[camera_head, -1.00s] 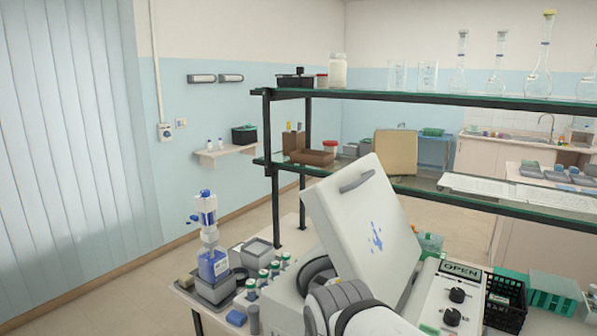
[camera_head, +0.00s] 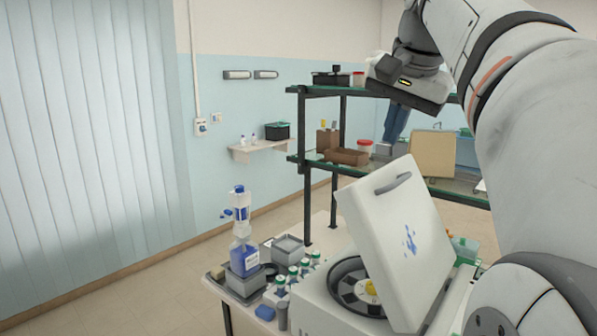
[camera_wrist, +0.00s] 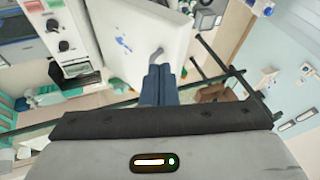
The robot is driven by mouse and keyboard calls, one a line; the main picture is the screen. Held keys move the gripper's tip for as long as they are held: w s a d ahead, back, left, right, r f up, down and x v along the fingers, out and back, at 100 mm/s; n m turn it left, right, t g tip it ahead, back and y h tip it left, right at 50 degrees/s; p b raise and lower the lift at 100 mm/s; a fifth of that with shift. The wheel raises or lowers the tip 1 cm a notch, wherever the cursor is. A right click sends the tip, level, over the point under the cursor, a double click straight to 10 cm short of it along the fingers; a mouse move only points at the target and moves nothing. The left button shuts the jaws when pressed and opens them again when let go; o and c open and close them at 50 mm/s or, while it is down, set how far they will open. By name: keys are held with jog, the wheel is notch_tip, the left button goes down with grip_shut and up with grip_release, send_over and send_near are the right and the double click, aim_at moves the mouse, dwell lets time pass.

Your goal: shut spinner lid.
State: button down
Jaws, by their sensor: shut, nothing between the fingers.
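The spinner (camera_head: 318,308) is a white box at the lower middle of the head view, with its dark round rotor and a yellow hub showing. Its white lid (camera_head: 385,235) stands raised and tilted over the rotor, with blue stains and a grey handle (camera_head: 393,184) near its upper edge. My gripper (camera_head: 391,138) is above and behind the lid in the head view, blue fingers pointing down, shut and empty. In the wrist view the fingers (camera_wrist: 158,70) overlap the edge of the lid (camera_wrist: 125,35) near the handle (camera_wrist: 157,52); contact cannot be told.
A dark shelf frame (camera_head: 300,130) with glass shelves stands behind the spinner. Left of the spinner are green-capped bottles (camera_head: 293,275), a grey box (camera_head: 287,250) and a blue-and-white dispenser (camera_head: 243,250). My arm hides the right side of the head view.

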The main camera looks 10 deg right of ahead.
send_near(359, 189)
notch_tip(359, 189, down, 3)
jog(key=d, duration=0.2)
jog(key=shift+w+a+f+p, duration=0.2)
jog(key=shift+w+a+f, duration=0.1)
jog(key=shift+w, duration=0.15)
jog(key=shift+w+a+f+p, duration=0.15)
jog(key=shift+w+a+f, duration=0.1)
jog(key=shift+w+a, duration=0.15)
jog(key=shift+w+a+f, duration=0.25)
jog(key=shift+w+f, duration=0.15)
